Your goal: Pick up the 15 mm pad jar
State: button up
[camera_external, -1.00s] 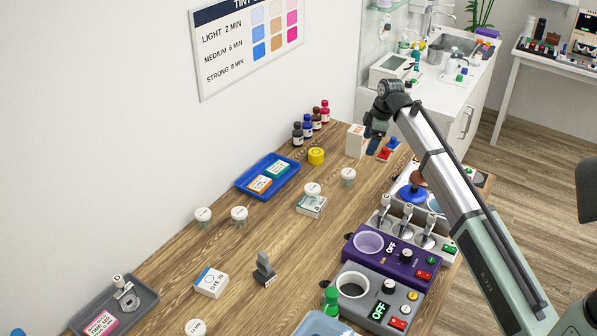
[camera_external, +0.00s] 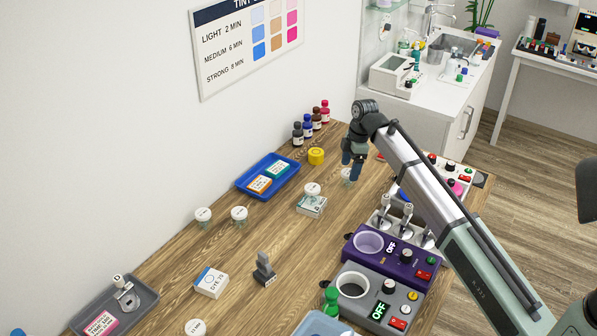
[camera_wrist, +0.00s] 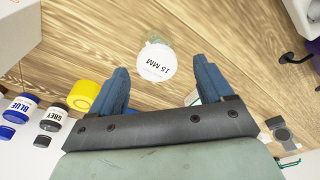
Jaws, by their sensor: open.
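The 15 mm pad jar (camera_wrist: 157,62) is a small clear jar with a white lid printed "15 MM". In the wrist view it stands on the wooden table just beyond and between my two blue fingertips. My gripper (camera_wrist: 163,84) is open, with nothing between its fingers. In the external view my gripper (camera_external: 353,170) hangs pointing down over that jar (camera_external: 347,175), which is partly hidden behind the fingers. I cannot tell the exact height gap between fingertips and lid.
A yellow jar (camera_external: 316,156) and dark bottles (camera_external: 303,132) stand to the left. A blue tray (camera_external: 268,177) holds small boxes. Another white-lidded jar (camera_external: 312,190) sits on a box (camera_external: 311,206). More white-lidded jars (camera_external: 203,216) (camera_external: 239,215) stand farther left. A purple warmer (camera_external: 385,259) is in front.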

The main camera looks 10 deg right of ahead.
aim_at(349, 172)
jog(key=shift+w+a+f, duration=0.1)
jog(key=shift+a+f, duration=0.05)
jog(key=shift+f, duration=1.25)
jog(key=shift+w+a+f, duration=0.1)
jog(key=shift+f, duration=1.25)
jog(key=c, duration=1.1)
